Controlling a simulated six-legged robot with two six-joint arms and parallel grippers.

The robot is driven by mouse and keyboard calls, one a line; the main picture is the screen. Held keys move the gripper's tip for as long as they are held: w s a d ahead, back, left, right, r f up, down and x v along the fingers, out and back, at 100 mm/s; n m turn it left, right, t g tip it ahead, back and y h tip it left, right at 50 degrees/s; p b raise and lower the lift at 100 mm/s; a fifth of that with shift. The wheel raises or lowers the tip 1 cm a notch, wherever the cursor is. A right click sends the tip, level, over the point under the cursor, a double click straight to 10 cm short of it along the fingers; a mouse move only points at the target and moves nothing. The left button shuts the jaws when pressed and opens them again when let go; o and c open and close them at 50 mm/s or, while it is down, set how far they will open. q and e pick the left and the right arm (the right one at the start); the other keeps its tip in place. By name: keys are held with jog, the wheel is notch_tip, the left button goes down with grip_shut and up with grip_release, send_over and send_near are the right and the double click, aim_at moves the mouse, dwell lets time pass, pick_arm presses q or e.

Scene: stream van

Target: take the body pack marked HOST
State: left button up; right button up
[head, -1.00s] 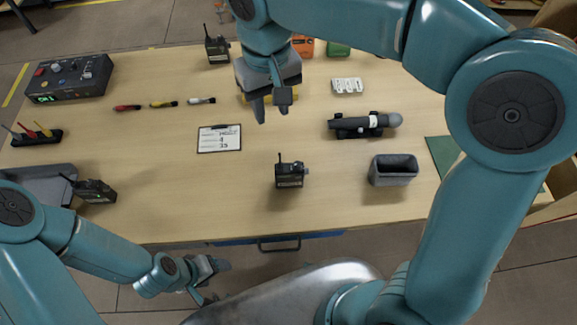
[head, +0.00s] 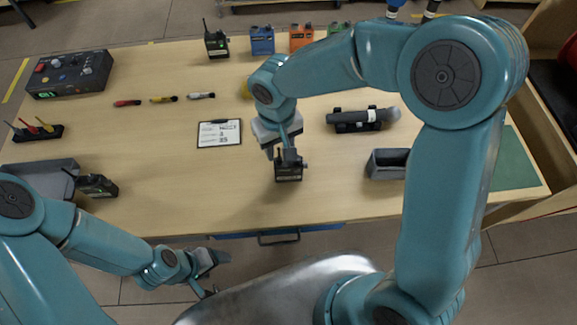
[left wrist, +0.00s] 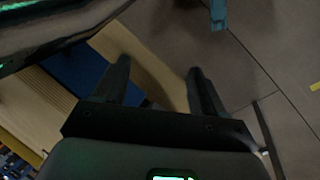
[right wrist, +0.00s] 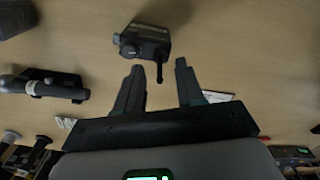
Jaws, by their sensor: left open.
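A dark body pack (head: 288,173) with a short antenna stands near the table's front edge; no marking on it can be read. It also shows in the right wrist view (right wrist: 146,45), just beyond the fingertips, its antenna pointing into the gap between them. My right gripper (head: 288,158) is open over this pack and partly hides its top in the head view; the fingers (right wrist: 158,68) are apart with nothing held. Another dark pack (head: 97,186) is at the left. A third (head: 216,44) stands at the back. My left gripper (head: 217,276) is open and empty before the front edge.
A grey open bin (head: 385,166) and a microphone on a cradle (head: 360,120) lie right of the pack. A clipboard card (head: 219,134) lies behind-left. Blue (head: 262,41) and orange (head: 300,38) packs stand at the back. Table left of the pack is clear.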

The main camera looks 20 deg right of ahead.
jog(key=shift+f, duration=0.4)
grip_shut()
dwell(1.1)
